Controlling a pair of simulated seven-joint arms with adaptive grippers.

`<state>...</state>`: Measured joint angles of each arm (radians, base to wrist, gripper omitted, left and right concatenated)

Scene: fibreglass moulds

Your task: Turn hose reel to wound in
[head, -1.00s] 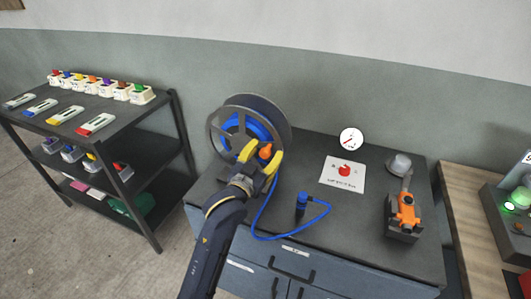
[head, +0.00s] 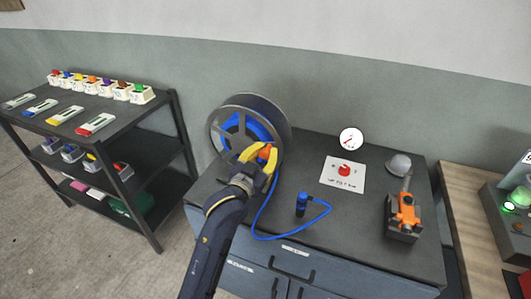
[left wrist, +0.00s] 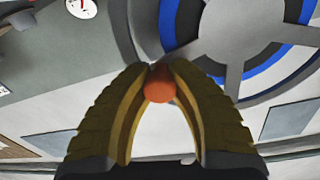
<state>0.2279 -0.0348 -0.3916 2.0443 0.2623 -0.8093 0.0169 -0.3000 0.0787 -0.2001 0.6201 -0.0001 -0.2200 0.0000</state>
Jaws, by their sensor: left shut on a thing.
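The hose reel (head: 233,122) stands at the back left of the dark cabinet, a grey spoked wheel with blue hose wound inside. Its orange crank knob (head: 266,152) sits at the lower right of the wheel. My left gripper (head: 262,156) has its yellow fingers closed on the knob. In the left wrist view the knob (left wrist: 159,84) sits between the fingertips, with the grey spokes and blue hose (left wrist: 262,72) behind it. Blue hose (head: 257,222) runs from the reel over the cabinet top to a blue nozzle (head: 302,205) standing upright. My right gripper is out of view.
A gauge (head: 351,139) and a card with a red knob (head: 343,174) are at the cabinet's back. An orange tool (head: 405,214) with a grey cup stands at the right. A shelf cart (head: 110,125) with coloured items is at the left.

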